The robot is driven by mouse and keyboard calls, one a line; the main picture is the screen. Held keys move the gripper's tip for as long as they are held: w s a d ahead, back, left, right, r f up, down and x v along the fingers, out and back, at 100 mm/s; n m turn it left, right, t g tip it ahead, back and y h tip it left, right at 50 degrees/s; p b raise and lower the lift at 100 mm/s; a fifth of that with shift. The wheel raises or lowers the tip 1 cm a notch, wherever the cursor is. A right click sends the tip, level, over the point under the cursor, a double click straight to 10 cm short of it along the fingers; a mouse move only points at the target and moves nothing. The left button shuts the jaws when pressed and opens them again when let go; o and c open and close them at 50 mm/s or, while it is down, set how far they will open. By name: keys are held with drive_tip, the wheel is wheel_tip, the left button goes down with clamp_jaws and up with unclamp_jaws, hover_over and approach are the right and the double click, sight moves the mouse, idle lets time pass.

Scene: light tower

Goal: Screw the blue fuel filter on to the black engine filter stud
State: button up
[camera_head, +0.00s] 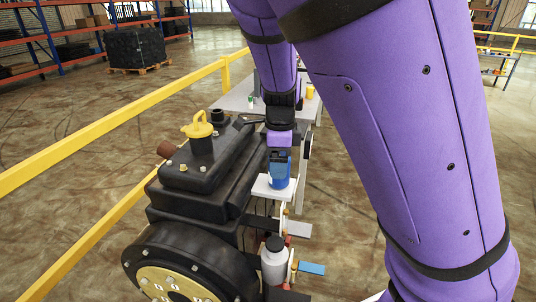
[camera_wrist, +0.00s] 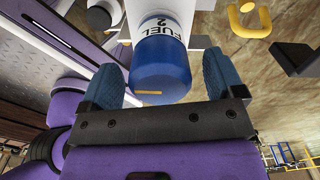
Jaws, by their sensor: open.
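The blue fuel filter (camera_head: 279,172) is upright at the small white shelf (camera_head: 266,191) on the right side of the black engine (camera_head: 205,172). In the wrist view the filter (camera_wrist: 163,68) shows a blue end and a white band reading "FUEL 2". My gripper (camera_head: 279,153) is over the filter from above. In the wrist view its two blue fingers stand open on either side of the filter, with a gap visible at least on the right. I cannot pick out the black engine filter stud in either view.
A yellow-handled cap (camera_head: 199,125) rises from the engine top. A white canister with a black top (camera_head: 274,262) and a blue tab (camera_head: 312,268) are below the shelf. A grey table (camera_head: 238,100) stands behind. A yellow rail (camera_head: 120,117) runs along the left.

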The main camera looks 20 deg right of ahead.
drive_tip(key=n, duration=0.4)
drive_tip(key=shift+n, duration=0.4)
drive_tip(key=n, duration=0.3)
drive_tip(key=shift+n, duration=0.4)
drive_tip(key=c, duration=1.2)
drive_tip(key=m, duration=0.5)
